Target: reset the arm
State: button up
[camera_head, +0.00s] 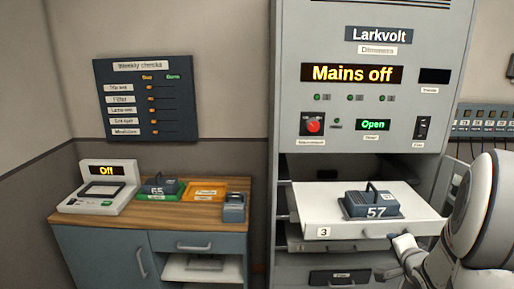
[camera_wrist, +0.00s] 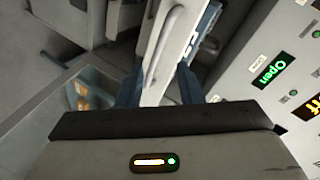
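My gripper (camera_head: 403,243) is at the front of the pulled-out drawer marked 3 (camera_head: 312,212), by the right end of its handle (camera_head: 376,235). In the wrist view, the two blue fingers of my gripper (camera_wrist: 160,92) stand apart, with the pale drawer front (camera_wrist: 190,30) and its handle (camera_wrist: 165,38) showing between and beyond them. I see no object held, and contact with the drawer cannot be told. My arm comes in from the right in the head view.
A dark module marked 57 (camera_head: 371,205) sits in the drawer. The cabinet (camera_head: 290,60) shows "Mains off" (camera_head: 352,73) and "Open" (camera_head: 373,125). On the left, a wooden-topped counter (camera_head: 140,221) holds a tester reading "Off" (camera_head: 105,185) and a module marked 65 (camera_head: 159,186). A chart (camera_head: 145,98) hangs above.

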jog(key=s+a+r+n+g+y, duration=0.2)
jog(key=s+a+r+n+g, duration=0.2)
jog(key=s+a+n+g, duration=0.6)
jog(key=s+a+n, duration=0.5)
jog(key=s+a, duration=0.6)
jog(key=a, duration=0.3)
jog(key=shift+s+a+r+y, duration=0.2)
jog(key=shift+s+a+y, duration=0.1)
jog(key=shift+a, duration=0.05)
